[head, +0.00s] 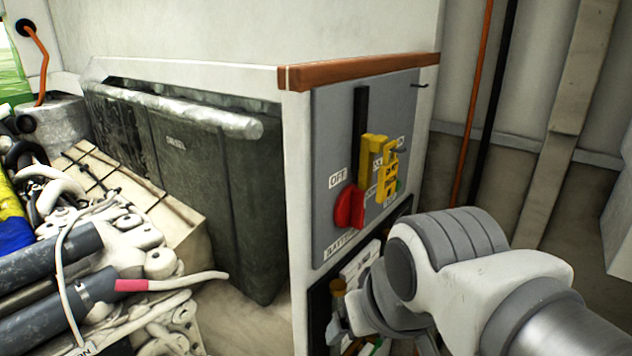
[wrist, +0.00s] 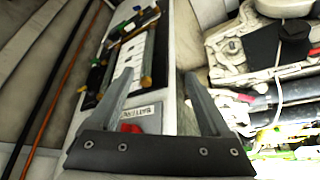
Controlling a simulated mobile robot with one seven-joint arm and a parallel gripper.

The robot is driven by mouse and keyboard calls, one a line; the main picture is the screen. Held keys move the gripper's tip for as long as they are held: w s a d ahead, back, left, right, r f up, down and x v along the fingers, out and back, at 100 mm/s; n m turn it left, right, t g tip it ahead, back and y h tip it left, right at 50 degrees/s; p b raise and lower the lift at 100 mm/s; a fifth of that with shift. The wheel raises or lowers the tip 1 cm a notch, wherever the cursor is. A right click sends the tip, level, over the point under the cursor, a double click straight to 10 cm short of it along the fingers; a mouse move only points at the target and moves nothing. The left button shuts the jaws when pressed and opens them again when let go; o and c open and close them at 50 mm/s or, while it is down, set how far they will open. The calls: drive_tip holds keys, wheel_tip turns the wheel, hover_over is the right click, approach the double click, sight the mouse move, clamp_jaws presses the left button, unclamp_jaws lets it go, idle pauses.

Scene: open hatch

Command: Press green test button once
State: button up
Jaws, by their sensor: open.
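A grey switch panel (head: 325,120) is on the side of the white cabinet. It carries a red rotary knob (head: 349,207) beside an OFF label, and a yellow device (head: 378,165) right of the knob. A small green spot (head: 402,186) shows at the yellow device's right edge, mostly hidden; I cannot tell whether it is the test button. My gripper (head: 340,325) is low in front of the cabinet, below the knob. In the wrist view my gripper (wrist: 158,75) is open, with nothing between its fingers; the red knob (wrist: 131,127) shows behind them.
A dark lower panel (head: 318,300) with white and yellow parts lies below the grey panel, partly behind my arm. A dark box (head: 215,170) stands left of the cabinet. Hoses and clutter (head: 110,250) fill the left. Orange and black pipes (head: 472,110) run along the right wall.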

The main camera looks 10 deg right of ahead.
clamp_jaws()
idle(1.4)
